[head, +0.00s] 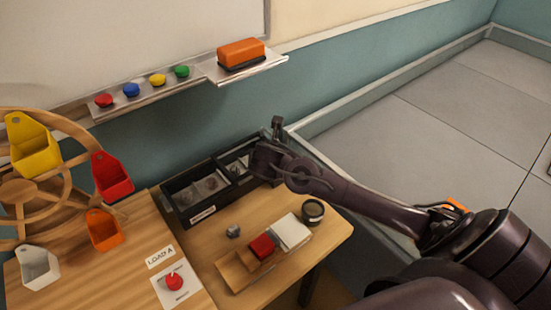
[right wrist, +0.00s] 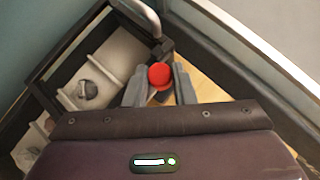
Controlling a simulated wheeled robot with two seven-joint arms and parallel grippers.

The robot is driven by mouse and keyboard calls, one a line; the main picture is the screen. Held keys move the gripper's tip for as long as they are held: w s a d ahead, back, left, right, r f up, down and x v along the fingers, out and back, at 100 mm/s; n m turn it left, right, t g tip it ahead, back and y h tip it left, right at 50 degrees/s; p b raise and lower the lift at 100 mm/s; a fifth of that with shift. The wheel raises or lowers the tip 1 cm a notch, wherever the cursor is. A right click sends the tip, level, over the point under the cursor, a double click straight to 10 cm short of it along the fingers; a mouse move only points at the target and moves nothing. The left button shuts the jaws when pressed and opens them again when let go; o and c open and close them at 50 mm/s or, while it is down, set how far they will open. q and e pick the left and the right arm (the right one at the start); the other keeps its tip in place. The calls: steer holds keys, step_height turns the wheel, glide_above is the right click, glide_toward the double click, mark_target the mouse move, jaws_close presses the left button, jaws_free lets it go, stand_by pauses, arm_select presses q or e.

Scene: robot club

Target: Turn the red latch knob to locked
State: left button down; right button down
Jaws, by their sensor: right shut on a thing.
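A round red knob (right wrist: 160,76) shows in the right wrist view, at the near corner of the black compartment box (right wrist: 40,92). My right gripper (right wrist: 160,72) has its two grey fingers on either side of this knob and is shut on it. In the head view my right gripper (head: 268,163) is at the right end of the black box (head: 182,203); its fingers and the knob there are hidden by my wrist. Another red knob (head: 174,281) sits on a white plate by the LOAD A label, with nothing touching it. My left gripper is out of view.
A wooden tray (head: 232,273) with a red block (head: 262,246) and a white block (head: 291,231), a dark round tin (head: 313,211) and a small grey piece (head: 233,230) are on the table. A wooden wheel with coloured buckets (head: 113,177) stands left. A shelf (head: 140,105) holds coloured magnets.

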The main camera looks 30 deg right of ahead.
steer(key=shift+r, duration=0.1)
steer(key=shift+w+a+r+m+g+h+p, duration=0.1)
steer(key=shift+m+g+h+p, duration=0.55)
steer(key=shift+m, duration=0.45)
steer(key=shift+w+a+m+g+h+p, duration=0.1)
steer(key=shift+m+g+h+p, duration=0.25)
steer(key=shift+m+p, duration=0.5)
steer(key=shift+m+g+h+p, duration=0.3)
steer(key=shift+m+g+p, duration=0.7)
steer(key=shift+m+p, duration=0.2)
steer(key=shift+w+m+g+p, duration=0.15)
steer(key=shift+m+g+p, duration=0.9)
steer(key=shift+m, duration=0.2)
steer(key=shift+f, duration=0.2)
steer(key=c, duration=1.2)
jaws_free()
